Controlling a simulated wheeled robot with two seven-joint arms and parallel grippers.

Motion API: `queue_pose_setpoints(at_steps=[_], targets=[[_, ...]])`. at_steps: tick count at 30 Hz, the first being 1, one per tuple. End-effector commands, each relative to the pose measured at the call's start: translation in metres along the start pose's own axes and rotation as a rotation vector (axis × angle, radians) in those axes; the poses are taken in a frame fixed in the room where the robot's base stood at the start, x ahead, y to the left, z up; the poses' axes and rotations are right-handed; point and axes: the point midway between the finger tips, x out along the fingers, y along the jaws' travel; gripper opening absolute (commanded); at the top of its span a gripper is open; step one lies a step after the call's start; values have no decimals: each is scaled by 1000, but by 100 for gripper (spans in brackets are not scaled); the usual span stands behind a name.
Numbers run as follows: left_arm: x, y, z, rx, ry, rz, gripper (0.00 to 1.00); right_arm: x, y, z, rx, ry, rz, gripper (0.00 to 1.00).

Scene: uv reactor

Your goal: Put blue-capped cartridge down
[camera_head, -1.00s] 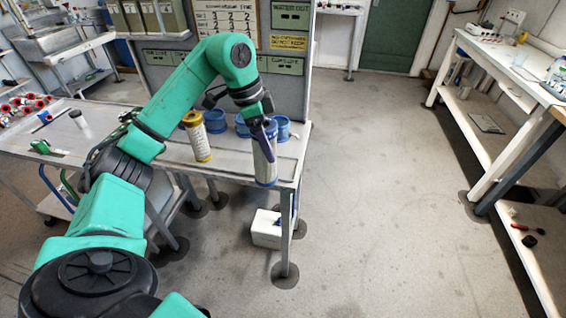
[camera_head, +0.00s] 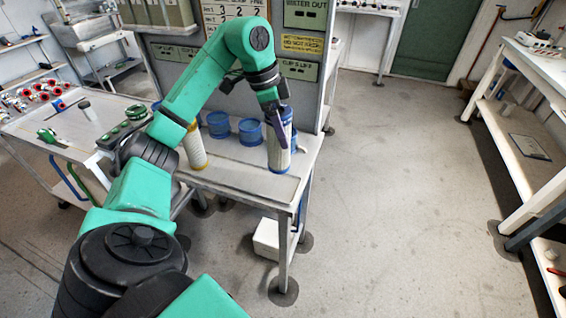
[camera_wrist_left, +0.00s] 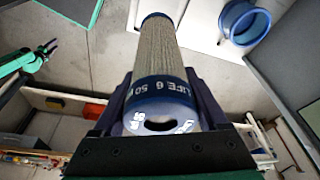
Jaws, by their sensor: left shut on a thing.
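The blue-capped cartridge (camera_head: 279,157) has a pale pleated body with blue ends. It stands near upright at the right end of the grey bench (camera_head: 240,178). I cannot tell whether its lower end touches the bench top. My left gripper (camera_head: 277,127) is shut on its upper end. In the left wrist view the cartridge (camera_wrist_left: 160,50) runs away from the fingers, its printed blue cap (camera_wrist_left: 160,92) between them.
A yellow cartridge (camera_head: 195,150) stands to the left, partly behind my arm. Blue ring holders (camera_head: 250,133) stand between them, and one shows in the left wrist view (camera_wrist_left: 243,22). A panel (camera_head: 300,60) rises behind. A white box (camera_head: 267,238) sits below the bench.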

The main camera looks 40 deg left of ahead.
Motion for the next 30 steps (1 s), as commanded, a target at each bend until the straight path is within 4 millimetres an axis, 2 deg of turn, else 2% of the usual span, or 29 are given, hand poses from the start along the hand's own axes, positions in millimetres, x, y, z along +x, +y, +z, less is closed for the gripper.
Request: queue_pose_setpoints(at_steps=[1,3,9,12,22,23,24,25,30], targets=[[17,1,6,-1,-7,5,13,1,-1,2,-1,-2,-1,50],[35,1,10,-1,-4,4,13,0,-1,-1,-2,2,-1,50],[67,1,19,0,-2,2,13,-2,1,-30,-2,50,1,50],[84,1,24,-1,-1,3,13,-4,0,-33,-2,54,0,50],[92,0,26,1,0,-1,13,-2,-2,-19,-2,33,-3,50],[93,0,26,1,0,-1,79,-2,-2,-19,-2,32,-3,50],[92,0,26,0,0,-1,95,-2,-2,-19,-2,32,-3,50],[92,0,26,0,0,-1,100,-2,-2,-19,-2,32,-3,50],[92,0,25,0,0,-1,100,-2,-2,-19,-1,32,-3,50]])
